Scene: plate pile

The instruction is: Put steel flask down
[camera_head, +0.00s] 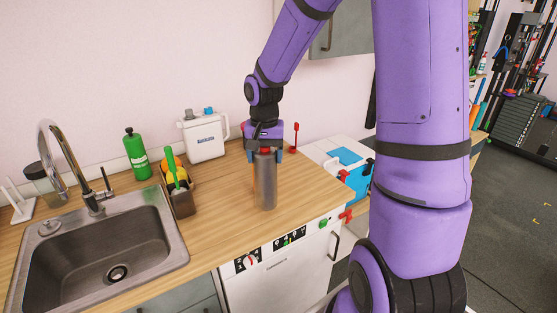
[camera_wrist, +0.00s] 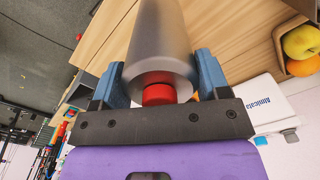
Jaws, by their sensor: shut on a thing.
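The steel flask (camera_head: 265,182) is a grey metal cylinder with a red cap, upright at the right part of the wooden counter (camera_head: 225,195). My gripper (camera_head: 267,155) is above the counter and shut on the upper part of the flask, just around the cap end. In the wrist view the flask (camera_wrist: 160,45) sits between the two blue fingers of my gripper (camera_wrist: 162,80), with its red cap towards the palm. The flask's base looks at or very close to the counter top; I cannot tell if it touches.
A sink (camera_head: 105,245) with a tap is at left. A green bottle (camera_head: 136,155), a dark caddy (camera_head: 182,198) with a green brush, and a white canister (camera_head: 204,136) stand along the wall. A red item (camera_head: 294,138) is right of my gripper. Bare counter surrounds the flask.

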